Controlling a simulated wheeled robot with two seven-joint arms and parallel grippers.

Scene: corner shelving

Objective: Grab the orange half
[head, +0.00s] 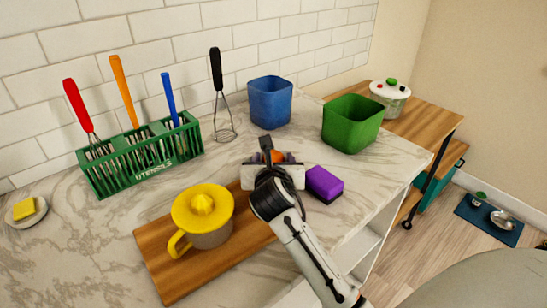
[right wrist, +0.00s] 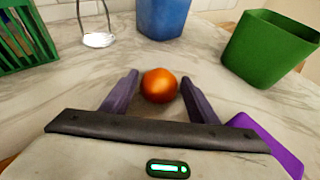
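The orange half (right wrist: 159,85) sits on the marble counter, its rounded orange side facing the right wrist camera. In the head view only a small bit of the orange half (head: 277,155) shows past my right gripper (head: 276,159). My right gripper (right wrist: 159,80) is open, with one purple finger on each side of the orange half. Small gaps show between the orange half and both fingers, so it is not clamped. My wrist hides most of it in the head view. My left gripper is not in view.
A purple sponge (head: 324,183) lies just right of my right gripper. A yellow-topped juicer (head: 203,212) stands on a wooden board (head: 160,262) at the left. A blue bin (head: 270,103), green bin (head: 352,124), whisk (head: 222,110) and green utensil rack (head: 142,160) stand behind.

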